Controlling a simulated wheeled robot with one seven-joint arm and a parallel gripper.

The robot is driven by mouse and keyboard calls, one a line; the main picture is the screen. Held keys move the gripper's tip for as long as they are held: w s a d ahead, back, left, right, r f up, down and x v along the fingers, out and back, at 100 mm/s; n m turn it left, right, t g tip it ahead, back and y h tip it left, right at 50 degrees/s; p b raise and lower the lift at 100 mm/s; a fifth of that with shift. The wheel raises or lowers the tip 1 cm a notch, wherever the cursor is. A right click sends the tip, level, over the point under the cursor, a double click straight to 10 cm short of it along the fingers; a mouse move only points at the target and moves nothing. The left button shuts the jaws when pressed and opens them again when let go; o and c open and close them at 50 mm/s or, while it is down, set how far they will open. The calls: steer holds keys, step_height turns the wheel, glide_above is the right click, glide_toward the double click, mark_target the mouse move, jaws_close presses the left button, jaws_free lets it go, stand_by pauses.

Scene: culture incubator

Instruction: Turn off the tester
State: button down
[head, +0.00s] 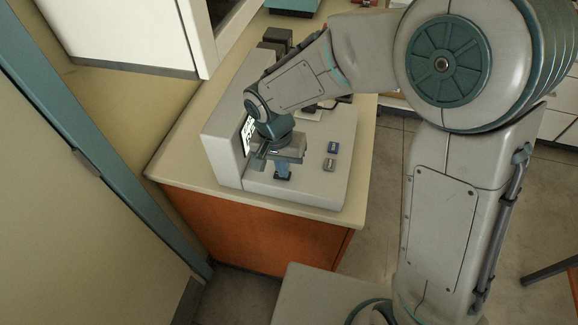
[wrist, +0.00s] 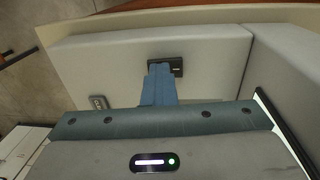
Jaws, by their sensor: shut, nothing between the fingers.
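The tester (head: 228,150) is a light grey machine with a raised back and a low front deck, standing on a counter. A lit screen (head: 247,136) on its raised part is partly hidden by my wrist. My gripper (head: 283,174) is shut and empty, its blue fingers pointing down at the deck. In the wrist view the fingertips (wrist: 160,68) overlap a small dark switch (wrist: 179,68) on the tester's deck and hide its left part. I cannot tell whether they touch it.
The beige counter (head: 172,160) has an orange front (head: 250,235). A white cabinet (head: 140,35) hangs at the upper left, and a teal-edged door or panel (head: 90,150) stands at the left. Dark items (head: 275,40) stand behind the tester.

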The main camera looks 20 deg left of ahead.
mark_target(277, 174)
steer(key=shift+s+a+f, duration=0.2)
steer(key=shift+s+a, duration=0.05)
steer(key=shift+a, duration=0.25)
step_height(277, 174, up, 14)
steer(key=p, duration=0.1)
steer(key=shift+w+a+r+p, duration=0.15)
steer(key=shift+w+a+p, duration=0.05)
steer(key=shift+a+p, duration=0.15)
steer(key=shift+w+b, duration=0.15)
steer(key=shift+b, duration=0.4)
steer(key=shift+w+d+r, duration=0.1)
steer(key=shift+w+d, duration=0.05)
steer(key=f, duration=0.4)
steer(key=d+f, duration=0.1)
steer(key=f, duration=0.4)
steer(key=f+p, duration=0.1)
steer(key=f, duration=0.4)
steer(key=shift+d, duration=0.35)
steer(key=shift+f, duration=0.1)
